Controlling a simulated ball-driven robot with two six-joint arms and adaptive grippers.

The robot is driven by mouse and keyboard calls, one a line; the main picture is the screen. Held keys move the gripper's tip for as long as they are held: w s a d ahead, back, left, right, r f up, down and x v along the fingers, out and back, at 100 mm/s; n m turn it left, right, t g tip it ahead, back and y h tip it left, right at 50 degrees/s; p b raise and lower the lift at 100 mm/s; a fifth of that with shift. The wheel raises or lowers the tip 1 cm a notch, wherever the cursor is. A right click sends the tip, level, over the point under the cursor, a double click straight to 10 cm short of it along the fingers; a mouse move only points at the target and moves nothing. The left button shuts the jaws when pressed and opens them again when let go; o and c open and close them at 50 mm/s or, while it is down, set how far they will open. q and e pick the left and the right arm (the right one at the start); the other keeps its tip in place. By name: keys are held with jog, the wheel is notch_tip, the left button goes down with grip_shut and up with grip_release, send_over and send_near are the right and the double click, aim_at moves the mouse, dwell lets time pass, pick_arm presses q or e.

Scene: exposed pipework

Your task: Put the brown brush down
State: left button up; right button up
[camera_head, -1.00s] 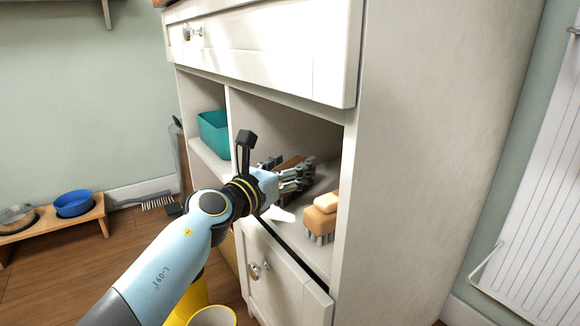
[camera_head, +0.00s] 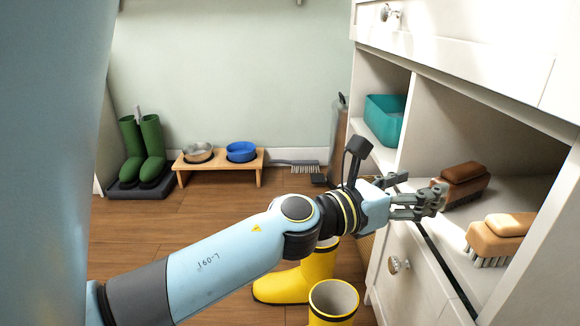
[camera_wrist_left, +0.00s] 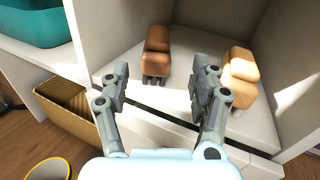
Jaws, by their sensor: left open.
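The brown brush (camera_head: 462,184) stands on the cabinet's open shelf (camera_head: 447,224), bristles down. In the left wrist view the brown brush (camera_wrist_left: 157,54) rests on the shelf beyond my fingers, apart from them. My left gripper (camera_head: 440,200) is open and empty at the shelf's front, just in front of the brown brush. In the left wrist view its fingers (camera_wrist_left: 163,85) are spread with bare shelf between them. A lighter tan brush (camera_head: 497,238) stands on the same shelf to the right, and it also shows in the left wrist view (camera_wrist_left: 240,76). My right gripper is not in view.
A teal bin (camera_head: 384,119) sits in the compartment to the left. Yellow boots (camera_head: 333,300) stand on the floor below my arm. A woven basket (camera_wrist_left: 68,108) is under the shelf. Green boots (camera_head: 142,150) and a bowl stand (camera_head: 219,166) are by the wall, with clear floor in front.

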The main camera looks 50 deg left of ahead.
pick_arm(q)
jog(key=s+a+f+m+g+y, duration=0.1)
jog(key=s+f+m+g, duration=0.1)
jog(key=s+f+m, duration=0.3)
jog(key=s+a+f+m+g+y, duration=0.1)
jog(key=s+f+m, duration=0.4)
jog(key=s+m, duration=0.9)
jog(key=s+f+m+g+y, duration=0.2)
jog(key=s+f+m, duration=0.3)
jog(key=s+m, duration=0.5)
jog(key=m+g, duration=0.1)
jog(key=m, duration=0.5)
jog(key=shift+s+a, duration=0.25)
jog(key=shift+a, duration=0.15)
jog(key=shift+f, duration=0.1)
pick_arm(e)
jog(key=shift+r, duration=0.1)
